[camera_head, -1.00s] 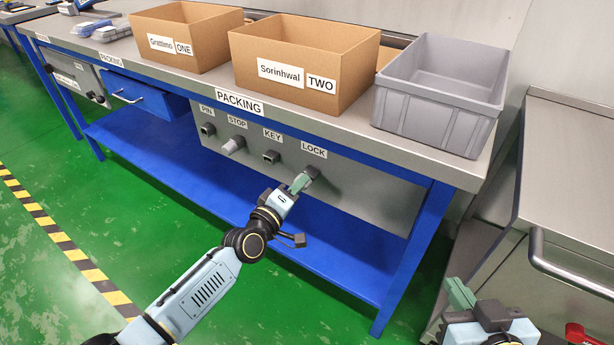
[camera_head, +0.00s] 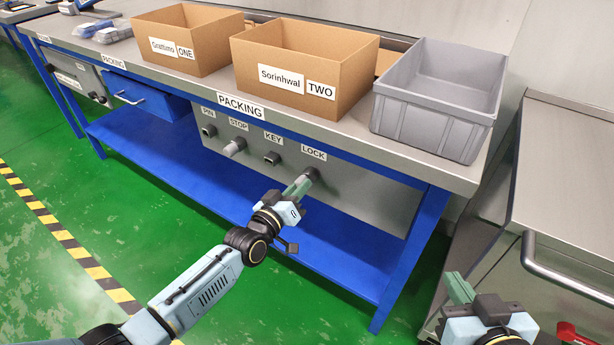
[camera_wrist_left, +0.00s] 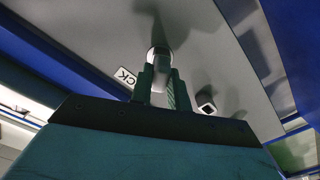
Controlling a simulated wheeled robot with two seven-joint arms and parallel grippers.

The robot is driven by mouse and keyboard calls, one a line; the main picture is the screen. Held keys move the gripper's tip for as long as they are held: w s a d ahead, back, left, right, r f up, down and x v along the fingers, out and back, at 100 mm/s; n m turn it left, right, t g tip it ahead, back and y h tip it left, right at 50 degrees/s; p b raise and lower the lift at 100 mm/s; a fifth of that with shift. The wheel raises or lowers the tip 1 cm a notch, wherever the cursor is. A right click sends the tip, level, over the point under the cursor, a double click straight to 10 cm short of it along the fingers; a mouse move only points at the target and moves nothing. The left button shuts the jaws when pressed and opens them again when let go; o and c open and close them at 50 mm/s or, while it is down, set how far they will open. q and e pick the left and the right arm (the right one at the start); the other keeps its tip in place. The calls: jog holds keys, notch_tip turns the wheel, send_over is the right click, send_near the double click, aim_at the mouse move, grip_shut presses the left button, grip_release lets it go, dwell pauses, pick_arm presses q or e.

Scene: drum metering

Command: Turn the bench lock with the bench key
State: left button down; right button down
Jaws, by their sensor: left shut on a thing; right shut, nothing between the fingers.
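My left gripper (camera_head: 297,188) is at the bench front below the LOCK label (camera_head: 313,153). Its green fingers also show in the left wrist view (camera_wrist_left: 162,88). They are shut on a pale piece, the bench key (camera_wrist_left: 161,68), which is mostly hidden between them. The key's far end meets the round bench lock (camera_wrist_left: 158,51). How deep it sits cannot be seen. The lock (camera_head: 313,173) shows as a dark fitting in the head view. My right gripper (camera_head: 459,287) is shut and empty at the lower right, away from the bench.
The KEY socket (camera_head: 272,158), STOP fitting (camera_head: 234,147) and PIN fitting (camera_head: 208,131) are left of the lock. The blue lower shelf (camera_head: 345,262) is under my left arm. Two cardboard boxes (camera_head: 290,95) and a grey crate (camera_head: 425,128) stand on top.

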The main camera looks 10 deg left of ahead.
pick_arm(q)
jog(key=shift+m, duration=1)
jog(key=m+p, duration=0.2)
jog(key=m, duration=0.2)
jog(key=shift+m, duration=0.3)
jog(key=shift+w+r, duration=0.1)
dwell(0.8)
jog(key=c, duration=1.3)
grip_release()
jog(key=shift+o, duration=0.2)
